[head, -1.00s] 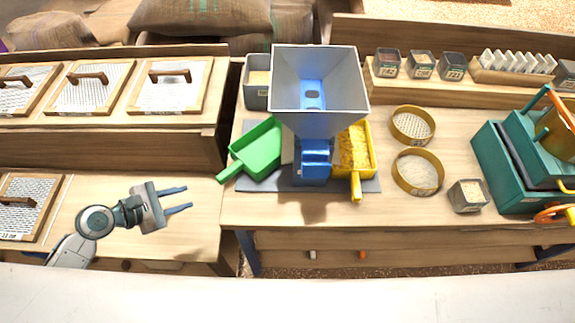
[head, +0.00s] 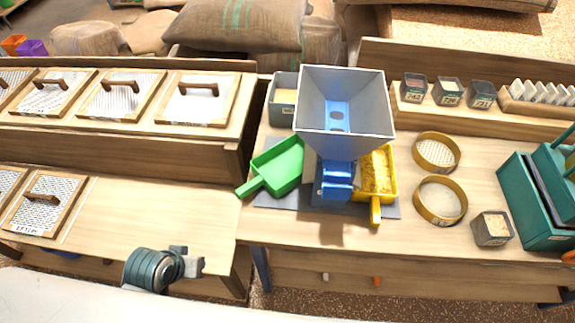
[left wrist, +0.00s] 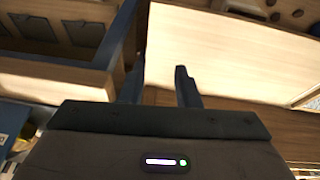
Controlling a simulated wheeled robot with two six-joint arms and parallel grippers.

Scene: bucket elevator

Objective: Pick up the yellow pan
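The yellow pan (head: 376,207) sits on the grey mat at the right side of the blue hopper machine (head: 335,182). It holds yellow grain, its handle points to the table's front, and the hopper hides part of its far end. My left gripper (left wrist: 160,85) shows in the left wrist view with its two fingers apart and nothing between them. In the head view my left wrist is low at the left, in front of the left bench, well away from the pan; its fingers are hard to make out there. My right gripper is not in view.
A green pan (head: 277,170) lies left of the machine. Two round sieves (head: 463,211) and a small grain box (head: 492,229) stand right of the yellow pan. A teal machine (head: 532,205) is at the far right. The table front before the pan is clear.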

